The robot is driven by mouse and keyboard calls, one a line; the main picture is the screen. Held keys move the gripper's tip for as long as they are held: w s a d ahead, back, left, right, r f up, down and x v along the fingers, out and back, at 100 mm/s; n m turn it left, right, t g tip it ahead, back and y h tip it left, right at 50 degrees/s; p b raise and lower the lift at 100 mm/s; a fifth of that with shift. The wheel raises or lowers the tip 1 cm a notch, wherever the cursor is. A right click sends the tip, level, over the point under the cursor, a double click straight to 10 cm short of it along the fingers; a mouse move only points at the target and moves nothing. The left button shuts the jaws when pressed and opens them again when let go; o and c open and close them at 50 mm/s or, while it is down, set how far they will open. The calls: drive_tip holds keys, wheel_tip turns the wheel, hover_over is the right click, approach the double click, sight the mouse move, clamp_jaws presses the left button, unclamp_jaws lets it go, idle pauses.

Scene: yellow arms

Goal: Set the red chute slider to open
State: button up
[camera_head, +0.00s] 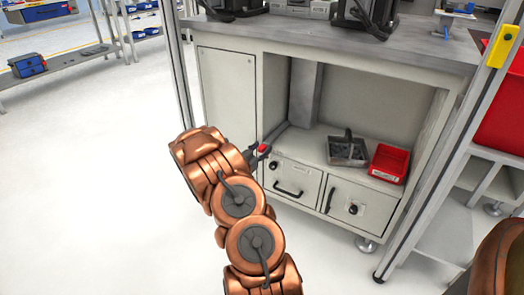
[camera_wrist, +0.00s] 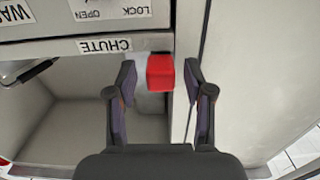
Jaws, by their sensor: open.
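The red chute slider (camera_wrist: 160,73) is a small red block in the wrist view, at the edge of the grey cabinet face. An upside-down CHUTE label (camera_wrist: 104,45) sits to its left. My gripper (camera_wrist: 160,88) is open, with one dark finger on each side of the slider and a gap on both sides. In the camera_head view, the slider (camera_head: 264,148) shows as a small red spot at my gripper (camera_head: 257,156), by the upper left corner of the drawers. My arm hides part of that area.
Upside-down OPEN (camera_wrist: 83,14) and LOCK (camera_wrist: 134,12) labels show above the CHUTE label. Two drawers (camera_head: 293,176) with dark knobs lie to the right. A grey tray (camera_head: 346,153) and red bin (camera_head: 389,163) stand above them. A frame post (camera_head: 431,172) stands right; floor at left is clear.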

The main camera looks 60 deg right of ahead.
drive_tip(key=shift+d, duration=0.4)
drive_tip(key=shift+c, duration=0.4)
clamp_jaws()
